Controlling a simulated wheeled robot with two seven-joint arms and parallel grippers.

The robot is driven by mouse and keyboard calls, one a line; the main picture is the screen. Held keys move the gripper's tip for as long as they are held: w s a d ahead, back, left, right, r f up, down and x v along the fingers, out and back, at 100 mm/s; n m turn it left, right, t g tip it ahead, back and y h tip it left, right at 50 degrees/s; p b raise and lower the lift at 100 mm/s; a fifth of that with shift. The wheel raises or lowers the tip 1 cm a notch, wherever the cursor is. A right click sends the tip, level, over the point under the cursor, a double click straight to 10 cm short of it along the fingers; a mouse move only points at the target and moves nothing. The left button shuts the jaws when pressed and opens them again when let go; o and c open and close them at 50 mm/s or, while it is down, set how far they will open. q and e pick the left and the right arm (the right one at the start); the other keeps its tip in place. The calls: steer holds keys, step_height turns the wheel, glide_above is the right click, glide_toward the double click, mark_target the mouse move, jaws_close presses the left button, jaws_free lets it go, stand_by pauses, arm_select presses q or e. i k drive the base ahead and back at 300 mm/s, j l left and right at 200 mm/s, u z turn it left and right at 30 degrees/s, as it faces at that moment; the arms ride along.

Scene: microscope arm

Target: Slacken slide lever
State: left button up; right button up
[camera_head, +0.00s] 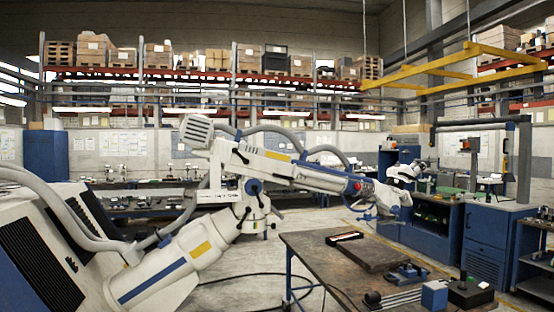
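A large white jointed arm (290,168) with blue and yellow marks rises from the lower left and reaches right across the middle. I cannot tell for sure whether it is the microscope arm. A dark blue round part (253,187) sits at its joint, and a red part (357,187) shows near its far end. Its white end (390,199) hangs beyond the bench, and small details there are blurred. I cannot pick out a slide lever with certainty. Neither of my grippers can be made out in this view.
A dark-topped bench (312,262) stands at lower right, carrying a dark flat board (372,253), a blue-black tool (407,273), a blue box (434,294) and a black knobbed device (470,291). Blue cabinets (487,241) stand right. Cables cross the open floor left of the bench.

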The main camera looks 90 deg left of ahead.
mark_target(234, 150)
steer(key=j+u, duration=0.1)
steer(key=u, duration=2.9)
